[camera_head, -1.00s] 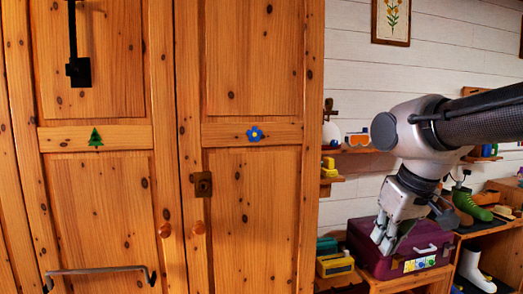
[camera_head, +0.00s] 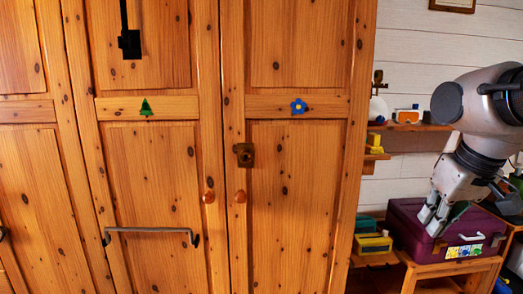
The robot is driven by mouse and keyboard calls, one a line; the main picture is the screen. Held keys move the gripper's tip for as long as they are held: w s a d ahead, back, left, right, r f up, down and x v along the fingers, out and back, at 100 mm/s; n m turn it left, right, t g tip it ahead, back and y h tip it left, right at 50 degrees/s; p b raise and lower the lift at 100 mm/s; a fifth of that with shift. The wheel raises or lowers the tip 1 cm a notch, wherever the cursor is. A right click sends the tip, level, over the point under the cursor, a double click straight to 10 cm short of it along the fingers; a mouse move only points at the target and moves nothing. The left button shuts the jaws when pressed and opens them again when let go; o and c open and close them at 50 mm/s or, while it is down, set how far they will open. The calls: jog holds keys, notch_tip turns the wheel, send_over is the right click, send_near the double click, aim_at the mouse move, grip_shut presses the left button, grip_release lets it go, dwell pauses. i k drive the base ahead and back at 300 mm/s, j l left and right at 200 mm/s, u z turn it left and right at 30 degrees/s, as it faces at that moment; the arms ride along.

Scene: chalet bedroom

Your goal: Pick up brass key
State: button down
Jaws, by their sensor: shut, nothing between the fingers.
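My gripper (camera_head: 432,217) is at the right of the head view, pointing down in front of the maroon case (camera_head: 405,213). Its fingers are together with nothing between them. I cannot make out a brass key in this view. A dark brass lock plate (camera_head: 244,155) with a keyhole is on the right wardrobe door (camera_head: 300,200), and no key is visible in it.
The large pine wardrobe fills the left and middle, with a metal bar handle (camera_head: 152,230) and wooden knobs (camera_head: 239,197). A low wooden stand (camera_head: 450,268) holds the case. Small shelves (camera_head: 410,127) with several objects stand beyond the wardrobe's right edge.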

aim_at(378, 74)
jog(key=i+l+z, duration=0.1)
jog(key=i+l, duration=0.25)
jog(key=l, duration=0.15)
jog(key=i+l+z, duration=0.15)
jog(key=i+l, duration=0.2)
jog(key=l, duration=0.15)
